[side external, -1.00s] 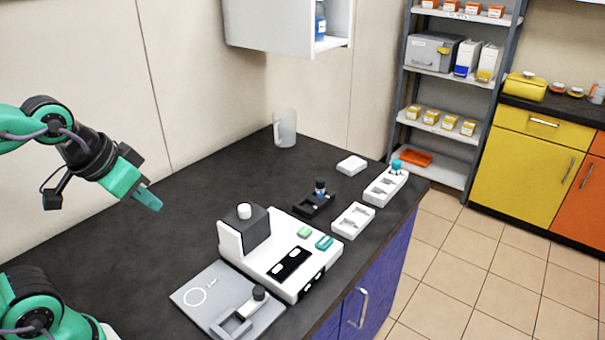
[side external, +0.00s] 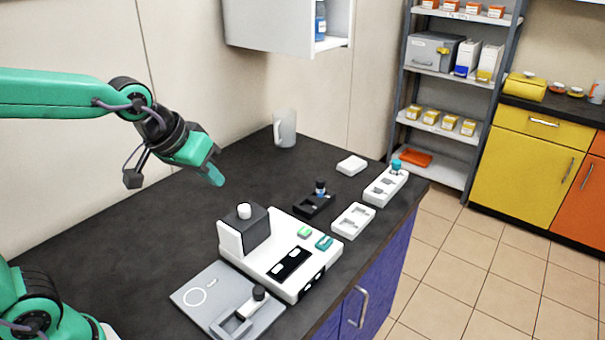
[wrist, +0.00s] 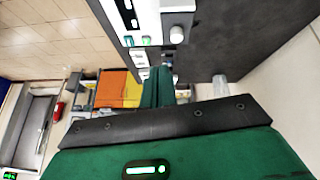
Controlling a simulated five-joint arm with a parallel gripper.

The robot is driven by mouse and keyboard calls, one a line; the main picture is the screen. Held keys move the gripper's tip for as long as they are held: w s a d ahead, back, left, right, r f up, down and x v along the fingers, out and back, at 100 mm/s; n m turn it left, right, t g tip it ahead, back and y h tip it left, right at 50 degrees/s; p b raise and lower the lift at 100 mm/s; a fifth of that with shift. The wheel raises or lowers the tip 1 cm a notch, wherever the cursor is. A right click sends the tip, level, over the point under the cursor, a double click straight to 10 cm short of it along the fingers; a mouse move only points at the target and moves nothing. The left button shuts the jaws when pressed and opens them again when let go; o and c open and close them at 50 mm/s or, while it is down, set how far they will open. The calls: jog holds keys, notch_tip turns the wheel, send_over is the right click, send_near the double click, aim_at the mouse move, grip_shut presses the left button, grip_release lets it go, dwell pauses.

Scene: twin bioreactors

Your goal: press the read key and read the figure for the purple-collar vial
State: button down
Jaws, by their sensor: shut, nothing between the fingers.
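A white instrument (side external: 298,280) stands on the dark bench, with a dark block and white knob (side external: 244,211) on top. It has a green key (side external: 304,232), a teal key (side external: 324,243) and a black panel (side external: 289,264); I cannot tell which key is the read key or read any figure. Another (side external: 320,188) is in the black rack, and a teal-capped one (side external: 397,166) is in a white rack. I cannot make out a purple collar. My gripper (side external: 217,178) is shut and empty above the bench, behind and left of the instrument.
The grey plate (side external: 190,297) lies in front of the instrument. The black rack (side external: 312,206), an empty white rack (side external: 353,221), the other white rack (side external: 384,190) and a white box (side external: 352,165) stand beyond it. A clear jug (side external: 285,128) is near the wall.

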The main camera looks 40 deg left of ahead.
jog(key=w+d+f+n, duration=0.1)
jog(key=w+d+f, duration=0.15)
jog(key=w, duration=0.25)
jog(key=w+d+f+n, duration=0.1)
jog(key=w+d, duration=0.2)
jog(key=w, duration=0.2)
jog(key=n+h, duration=0.1)
jog(key=h, duration=0.1)
send_over(322, 243)
notch_tip(322, 243, down, 7)
jog(key=shift+r+t, duration=0.15)
jog(key=shift+t, duration=0.25)
jog(key=shift+f, duration=4.4)
jog(key=shift+f, duration=0.85)
jog(key=shift+r, duration=0.85)
